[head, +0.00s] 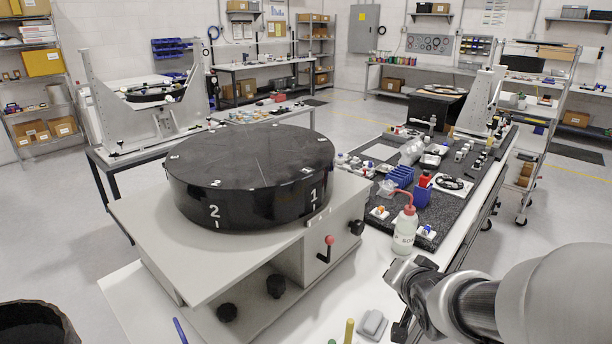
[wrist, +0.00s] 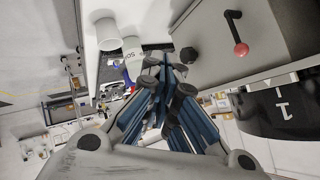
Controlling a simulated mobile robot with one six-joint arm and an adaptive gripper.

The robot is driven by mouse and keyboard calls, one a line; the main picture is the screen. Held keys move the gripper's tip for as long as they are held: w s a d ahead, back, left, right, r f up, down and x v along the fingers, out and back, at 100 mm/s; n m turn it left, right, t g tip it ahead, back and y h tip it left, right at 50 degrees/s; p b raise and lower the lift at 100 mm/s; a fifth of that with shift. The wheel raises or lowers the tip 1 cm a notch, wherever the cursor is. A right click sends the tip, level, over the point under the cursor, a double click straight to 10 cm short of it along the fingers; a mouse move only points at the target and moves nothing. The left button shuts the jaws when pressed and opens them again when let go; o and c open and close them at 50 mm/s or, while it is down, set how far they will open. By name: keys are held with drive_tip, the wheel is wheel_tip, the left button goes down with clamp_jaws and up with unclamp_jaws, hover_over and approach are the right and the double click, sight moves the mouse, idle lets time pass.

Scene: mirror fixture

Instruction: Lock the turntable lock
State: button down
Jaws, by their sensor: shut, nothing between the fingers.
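The black round turntable (head: 250,165), marked 2 and 1, sits on a grey housing (head: 165,245). A lever with a red ball knob (head: 329,240) is on the housing's right-hand face, with the ball above its dark arm. In the wrist view, which looks upside down, the red knob (wrist: 241,49) and the turntable's side (wrist: 262,112) show at the right. My gripper (wrist: 168,78) is shut and empty, apart from the lever. In the head view my arm comes in from the lower right, and the fingers are mostly hidden. Which part is the lock is not labelled legibly.
A black knob (head: 357,227) is on the housing near the lever; two more are lower on its front. A grey block (head: 373,324) lies on the front table.

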drive_tip(key=w+a+f+m+t+y+p, duration=0.1)
drive_tip(key=w+f+m+t+y+p, duration=0.2)
drive_tip(key=w+m, duration=0.4)
drive_tip(key=shift+a+f+m+t+y+p, duration=0.25)
drive_tip(key=shift+m+t+y+p, duration=0.65)
drive_tip(key=shift+t+y, duration=0.4)
drive_tip(key=shift+w, duration=0.15)
drive_tip(key=w+a+b, duration=0.2)
drive_tip(key=w+a, duration=0.4)
drive_tip(key=w, duration=0.1)
drive_tip(key=shift+w+f+b, duration=0.15)
drive_tip(key=shift+b, duration=0.4)
